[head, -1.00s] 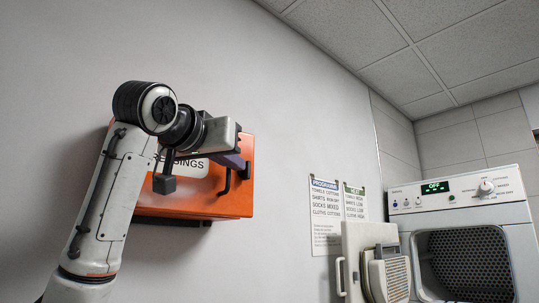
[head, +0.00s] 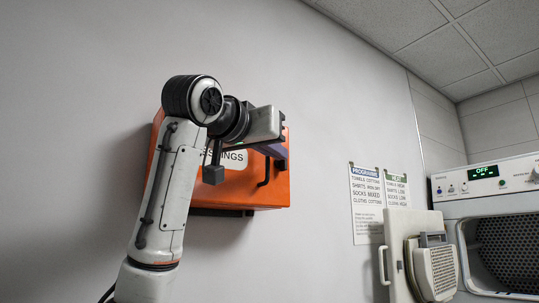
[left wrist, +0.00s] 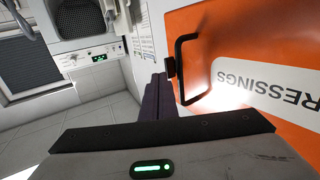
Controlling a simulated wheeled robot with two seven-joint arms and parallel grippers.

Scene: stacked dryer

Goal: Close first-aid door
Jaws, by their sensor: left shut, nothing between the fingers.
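The orange first-aid cabinet (head: 225,185) hangs on the wall in the head view. Its front carries a white label ending in "SSINGS" and a black bar handle (head: 264,170). My left arm covers much of its left and upper front. My left gripper (head: 277,150) is shut and empty, in front of the cabinet's upper right part. In the left wrist view the dark fingers (left wrist: 157,98) are together beside the handle (left wrist: 184,70), near the edge of the orange door (left wrist: 225,45). I cannot tell whether they touch it or whether the door sits fully flush. My right gripper is out of view.
Right of the cabinet, two printed notices (head: 379,204) are on the wall. Below them an open light-coloured dryer door (head: 415,255) stands out beside the dryer (head: 500,205), whose display reads OFF. Bare wall lies between cabinet and notices.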

